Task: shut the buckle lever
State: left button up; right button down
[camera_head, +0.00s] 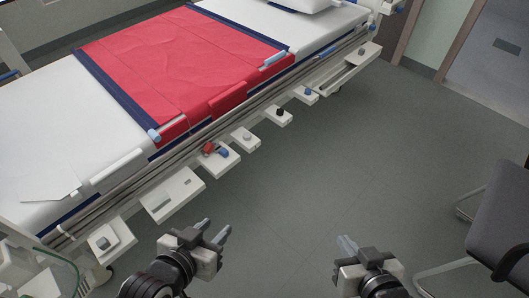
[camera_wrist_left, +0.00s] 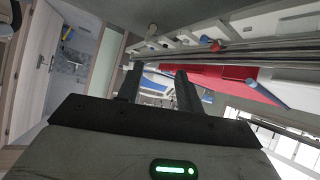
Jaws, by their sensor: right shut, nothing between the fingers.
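Several small white shelves with fittings stick out along the near side of the bed. One shelf (camera_head: 221,165) carries a red piece (camera_head: 208,148) and a blue piece (camera_head: 223,153). Others carry a black knob (camera_head: 280,112), a blue knob (camera_head: 308,91) and a grey block (camera_head: 102,242). I cannot tell which fitting is the buckle lever; they are too small. My left gripper (camera_head: 216,230) is open and empty, in front of the shelves and apart from them. Its parted fingers also show in the left wrist view (camera_wrist_left: 158,85). My right gripper (camera_head: 347,244) is shut and empty over the floor, further right.
The bed (camera_head: 40,140) with a red cover (camera_head: 165,60) fills the upper left. A long shelf (camera_head: 345,72) is at its far end. A dark chair (camera_head: 495,215) stands at the right. The grey floor (camera_head: 370,150) between is clear.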

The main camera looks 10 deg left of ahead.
aim_at(209, 147)
jog(key=z, duration=0.55)
jog(key=i, duration=0.5)
jog(key=u, duration=1)
jog(key=i, duration=0.7)
jog(key=u, duration=0.7)
